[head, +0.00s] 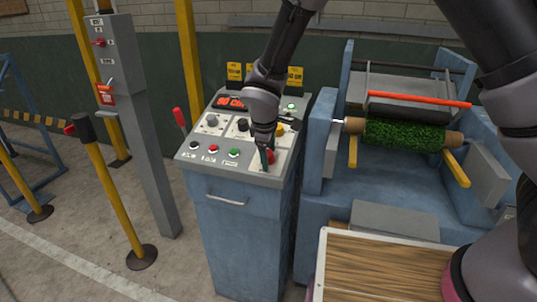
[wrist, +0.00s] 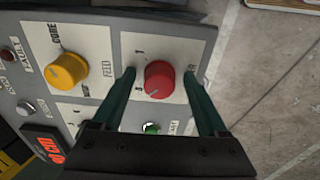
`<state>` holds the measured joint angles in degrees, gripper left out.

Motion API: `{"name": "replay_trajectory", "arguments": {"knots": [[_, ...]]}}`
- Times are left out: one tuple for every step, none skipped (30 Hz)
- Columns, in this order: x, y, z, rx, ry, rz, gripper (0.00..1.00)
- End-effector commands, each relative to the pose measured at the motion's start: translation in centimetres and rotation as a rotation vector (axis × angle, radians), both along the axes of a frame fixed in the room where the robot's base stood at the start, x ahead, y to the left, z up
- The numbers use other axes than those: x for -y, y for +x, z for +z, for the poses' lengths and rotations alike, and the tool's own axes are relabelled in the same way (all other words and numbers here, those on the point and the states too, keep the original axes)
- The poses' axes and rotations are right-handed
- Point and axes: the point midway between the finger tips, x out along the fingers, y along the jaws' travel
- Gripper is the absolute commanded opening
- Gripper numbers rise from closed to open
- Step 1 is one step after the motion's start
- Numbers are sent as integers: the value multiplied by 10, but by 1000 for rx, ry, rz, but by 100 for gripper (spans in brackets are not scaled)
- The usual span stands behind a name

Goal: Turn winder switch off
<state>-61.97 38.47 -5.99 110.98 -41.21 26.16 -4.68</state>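A red rotary knob (wrist: 159,79) sits on a pale plate on the control panel, with small marks beside it and a label partly hidden by a finger. It also shows at the panel's right side in the head view (head: 271,157). My gripper (wrist: 160,74) is open, with one dark green finger on each side of the red knob and a gap visible at each side. In the head view my gripper (head: 268,155) points down at the panel and partly hides the knob. I cannot read the knob's full label.
A yellow knob (wrist: 67,70) is beside the red one, and a green button (wrist: 151,128) is close by. The blue control cabinet (head: 237,235) has several other buttons and a red-handled lever (head: 179,118). A machine with a green turf roll (head: 405,136) stands to the right.

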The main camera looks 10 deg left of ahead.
Motion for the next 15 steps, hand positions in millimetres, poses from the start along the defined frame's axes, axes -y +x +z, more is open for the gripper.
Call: {"name": "replay_trajectory", "arguments": {"knots": [[0, 0, 0, 0, 0, 0, 76], [0, 0, 0, 0, 0, -1, 76], [0, 0, 1, 0, 1, -1, 76], [0, -1, 3, 0, 1, -1, 76], [0, -1, 5, 1, 2, 0, 76], [-1, -2, 8, 1, 2, 0, 76], [-1, -4, 12, 1, 3, -1, 76], [-1, -5, 17, 1, 3, -1, 76], [-1, -7, 24, 2, 4, 0, 76], [0, -9, 29, 2, 4, -1, 76], [0, -11, 36, 2, 6, -1, 76], [0, -15, 43, 2, 5, 0, 76], [0, -17, 50, 2, 5, 0, 76], [0, -19, 55, 1, 5, 1, 76], [0, -22, 63, 2, 5, -2, 76]]}}
